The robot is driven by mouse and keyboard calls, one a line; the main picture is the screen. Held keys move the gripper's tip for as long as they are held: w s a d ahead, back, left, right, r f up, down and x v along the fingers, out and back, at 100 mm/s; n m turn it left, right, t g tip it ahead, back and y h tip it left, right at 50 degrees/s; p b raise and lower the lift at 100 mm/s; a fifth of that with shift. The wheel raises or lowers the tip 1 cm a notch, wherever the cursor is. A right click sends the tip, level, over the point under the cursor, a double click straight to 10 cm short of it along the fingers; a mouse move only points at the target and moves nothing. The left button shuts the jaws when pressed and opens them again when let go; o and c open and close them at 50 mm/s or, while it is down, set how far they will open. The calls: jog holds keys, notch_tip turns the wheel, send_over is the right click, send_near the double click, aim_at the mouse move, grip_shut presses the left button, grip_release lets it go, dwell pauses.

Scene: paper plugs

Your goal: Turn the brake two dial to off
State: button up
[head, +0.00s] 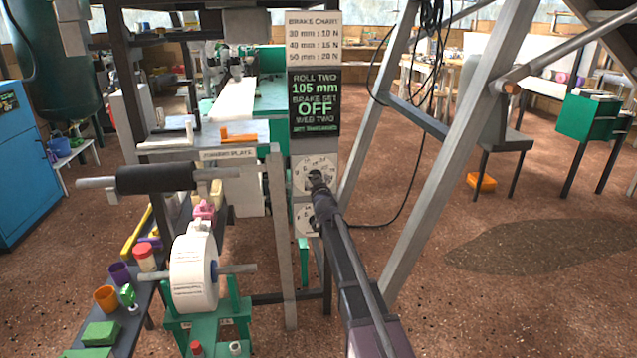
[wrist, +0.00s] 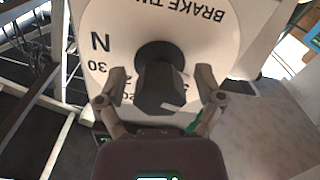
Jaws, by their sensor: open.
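The brake two dial (head: 309,165) is a white round face on a pale post. In the wrist view its face (wrist: 210,42) fills the top, reading "BRAKE TW" upside down, with "N", "30" and a partly hidden "20". Its dark knob (wrist: 158,78) is in the middle; which mark it points at I cannot tell. My gripper (wrist: 160,82) is open, with one finger on each side of the knob; contact is not clear. In the head view my gripper (head: 318,181) is at the upper dial and covers its lower part.
A second white dial (head: 303,219) sits below, partly behind my arm. A paper roll (head: 194,275) on a green stand is at left. A slanted grey frame leg (head: 455,150) stands at right.

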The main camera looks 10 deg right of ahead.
jog(key=s, duration=1.2)
dwell(0.3)
jog(key=s+d+f+m+g+h, duration=0.2)
jog(key=s+d+f+g, duration=0.15)
jog(key=s+f, duration=0.3)
jog(key=s+d+f+m+g+h, duration=0.2)
jog(key=s+d+f+g, duration=0.1)
jog(key=s+f+g, duration=0.3)
jog(key=s+a+f+g+y, duration=0.2)
jog(key=s+a+f+g, duration=0.15)
jog(key=s, duration=0.75)
jog(key=s+a+f+g+y, duration=0.25)
jog(key=s+g, duration=0.25)
jog(key=s, duration=0.6)
notch_tip(320, 180, up, 33)
jog(key=p, duration=3.3)
jog(key=shift+w+d+n, duration=0.15)
jog(key=shift+w+n, duration=0.05)
jog(key=shift+n, duration=0.2)
jog(key=shift+h, duration=0.25)
